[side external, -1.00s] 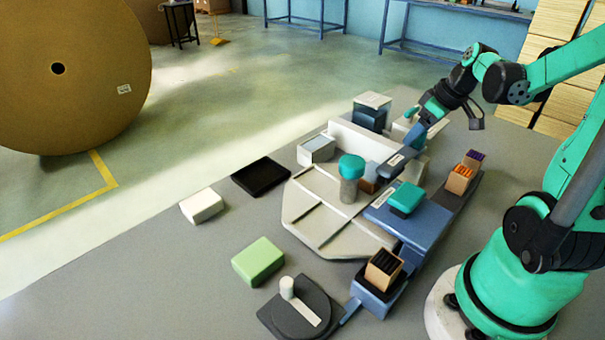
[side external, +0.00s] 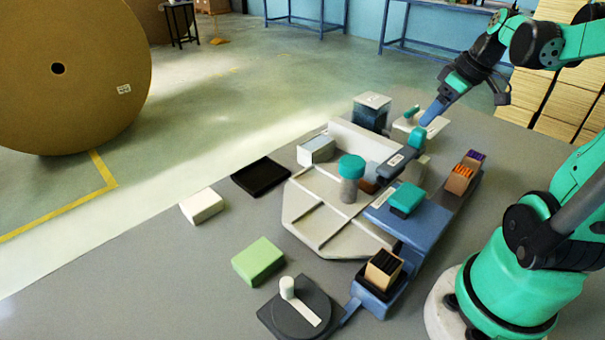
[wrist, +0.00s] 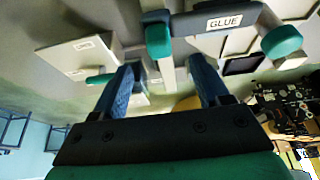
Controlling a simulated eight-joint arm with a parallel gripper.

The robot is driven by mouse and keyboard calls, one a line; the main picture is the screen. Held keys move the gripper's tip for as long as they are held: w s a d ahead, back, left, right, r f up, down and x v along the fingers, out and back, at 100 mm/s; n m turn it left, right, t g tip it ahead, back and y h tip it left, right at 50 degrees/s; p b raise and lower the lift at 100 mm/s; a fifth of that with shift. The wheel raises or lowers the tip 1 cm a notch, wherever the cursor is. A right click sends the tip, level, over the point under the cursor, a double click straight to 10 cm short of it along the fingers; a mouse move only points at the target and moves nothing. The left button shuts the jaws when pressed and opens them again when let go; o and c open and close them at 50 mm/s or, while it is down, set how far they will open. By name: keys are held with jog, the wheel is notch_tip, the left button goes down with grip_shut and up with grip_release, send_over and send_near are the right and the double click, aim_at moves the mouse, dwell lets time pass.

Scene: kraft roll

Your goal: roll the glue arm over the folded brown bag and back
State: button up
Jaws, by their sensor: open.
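The glue arm (side external: 395,163) is a dark grey bar with a white label, lying over the right side of the pale tray (side external: 318,205). Its teal knob (side external: 417,138) is at the far end. A small brown piece (side external: 369,186), perhaps the folded bag, shows partly under the bar behind a jar; most of it is hidden. My gripper (side external: 426,118) is open and empty, just above and behind the knob. In the wrist view my gripper (wrist: 162,68) has its blue fingers apart, with the glue arm (wrist: 222,22), marked GLUE, beyond them.
A teal-lidded jar (side external: 350,180) stands on the tray close to the bar. A blue unit with a teal block (side external: 406,199) is in front. A white block with a teal handle (side external: 412,115) and a dark blue box (side external: 371,112) stand behind.

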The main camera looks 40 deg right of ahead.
aim_at(419, 129)
jog(key=shift+w+g, duration=0.65)
jog(key=shift+g, duration=0.55)
jog(key=shift+w+g, duration=0.45)
jog(key=shift+g, duration=0.55)
jog(key=shift+f, duration=2.6)
jog(key=shift+c, duration=0.2)
grip_shut()
